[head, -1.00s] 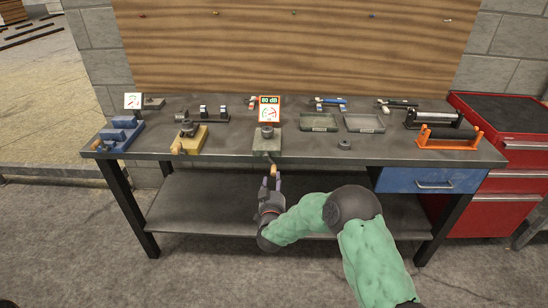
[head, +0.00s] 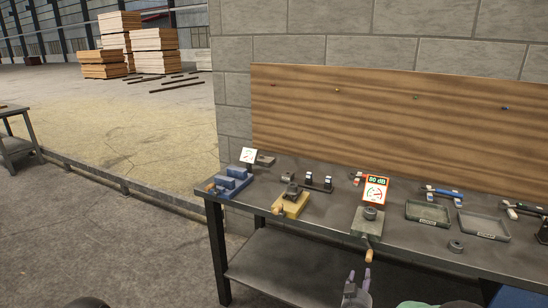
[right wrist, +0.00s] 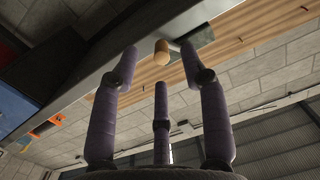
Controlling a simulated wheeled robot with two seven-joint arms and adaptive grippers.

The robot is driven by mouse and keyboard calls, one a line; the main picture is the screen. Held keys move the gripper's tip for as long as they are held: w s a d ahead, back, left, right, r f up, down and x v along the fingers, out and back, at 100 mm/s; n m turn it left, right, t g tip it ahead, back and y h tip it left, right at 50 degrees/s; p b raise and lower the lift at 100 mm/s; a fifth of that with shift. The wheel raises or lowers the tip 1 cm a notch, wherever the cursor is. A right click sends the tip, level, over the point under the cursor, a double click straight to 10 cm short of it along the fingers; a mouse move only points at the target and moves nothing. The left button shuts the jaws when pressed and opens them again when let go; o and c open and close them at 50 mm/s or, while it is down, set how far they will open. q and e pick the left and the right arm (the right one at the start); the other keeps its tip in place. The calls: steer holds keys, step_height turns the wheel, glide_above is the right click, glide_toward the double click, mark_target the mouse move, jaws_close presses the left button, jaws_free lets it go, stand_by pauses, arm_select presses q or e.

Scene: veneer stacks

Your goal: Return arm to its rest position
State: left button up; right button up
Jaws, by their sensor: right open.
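My right gripper (head: 358,282) is at the bottom of the head view, in front of the workbench edge and below the wooden handle (head: 369,256) of the grey device. In the right wrist view its purple fingers (right wrist: 160,75) are spread apart with nothing between them. The handle (right wrist: 161,52) shows beyond the fingertips, apart from them. My left gripper is not in view; a dark rounded part at the bottom left edge is too cropped to tell.
The workbench (head: 330,225) holds a blue vise (head: 231,182), a yellow device (head: 291,204) and two trays (head: 428,212) (head: 484,226). A wooden board (head: 400,110) is on the wall behind. Open floor lies left of the bench, with stacked veneer (head: 154,50) far off.

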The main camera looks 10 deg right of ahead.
steer(key=s+a+f+n+g+y+p, duration=0.1)
steer(key=s+a+f+g+y+p, duration=0.15)
steer(key=s+a+f+y, duration=0.4)
steer(key=s+a+f+n+g+y+p, duration=0.1)
steer(key=s+a+f+n+g+y, duration=0.2)
steer(key=a+f, duration=0.65)
steer(key=s+a+f+g+y, duration=0.1)
steer(key=s+a+f+g, duration=0.1)
steer(key=s, duration=0.5)
steer(key=s+a+f+g+y+p, duration=0.1)
steer(key=s+a+f+g, duration=0.1)
steer(key=s, duration=0.6)
steer(key=s+a+f+g+y+p, duration=0.1)
steer(key=s+a+f+g, duration=0.2)
steer(key=s, duration=0.4)
steer(key=shift+s+a+m+g, duration=0.3)
steer(key=shift+a+g, duration=0.3)
steer(key=shift+g, duration=0.45)
